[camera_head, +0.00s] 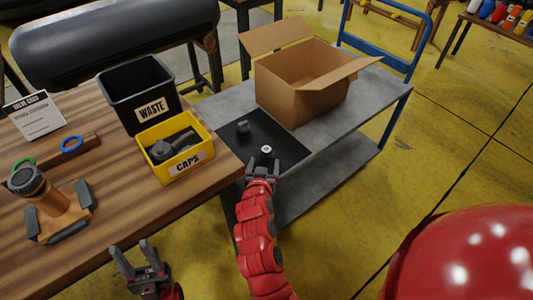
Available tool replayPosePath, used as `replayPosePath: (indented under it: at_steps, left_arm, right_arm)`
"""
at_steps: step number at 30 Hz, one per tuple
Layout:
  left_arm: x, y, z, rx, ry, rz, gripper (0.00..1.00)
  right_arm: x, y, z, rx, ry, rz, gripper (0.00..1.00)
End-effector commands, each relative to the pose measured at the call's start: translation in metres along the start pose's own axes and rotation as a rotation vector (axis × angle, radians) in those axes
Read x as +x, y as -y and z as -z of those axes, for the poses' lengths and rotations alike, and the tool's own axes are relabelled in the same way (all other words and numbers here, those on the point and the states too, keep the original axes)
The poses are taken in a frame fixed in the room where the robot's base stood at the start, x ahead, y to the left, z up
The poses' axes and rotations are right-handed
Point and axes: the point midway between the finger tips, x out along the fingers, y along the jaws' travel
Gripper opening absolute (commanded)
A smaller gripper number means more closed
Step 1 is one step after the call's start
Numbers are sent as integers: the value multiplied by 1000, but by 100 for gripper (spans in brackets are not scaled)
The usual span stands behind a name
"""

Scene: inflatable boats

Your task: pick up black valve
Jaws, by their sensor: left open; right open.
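A small dark part (243,128), which looks like a black valve, sits on the black mat (282,138) on the grey cart. A second small part with a pale top (266,149) sits on the same mat, nearer to me. My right gripper (263,167) is open at the near edge of the mat, just short of the pale-topped part. I cannot tell whether it touches that part. My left gripper (132,254) is open and empty, in front of the wooden table's near edge.
An open cardboard box (290,92) stands on the cart (366,92) behind the mat. The wooden table (125,205) holds a black waste bin (126,88), a yellow caps bin (200,166) with dark parts, an orange fixture (62,212), rings and a card (34,118).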

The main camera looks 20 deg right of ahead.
Motion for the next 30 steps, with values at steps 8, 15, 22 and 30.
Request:
replayPosePath:
  at_steps: [8,15,22,30]
  left_arm:
    - [-3,0,0,0,0,0,50]
    - [-3,0,0,0,0,0,50]
    - [-3,0,0,0,0,0,50]
    - [-3,0,0,0,0,0,50]
  right_arm:
    - [39,-2,-6,0,1,-2,80]
    - [43,-1,-7,0,2,-1,80]
    - [43,-2,-7,0,2,-1,46]
    - [42,-2,-7,0,2,-1,0]
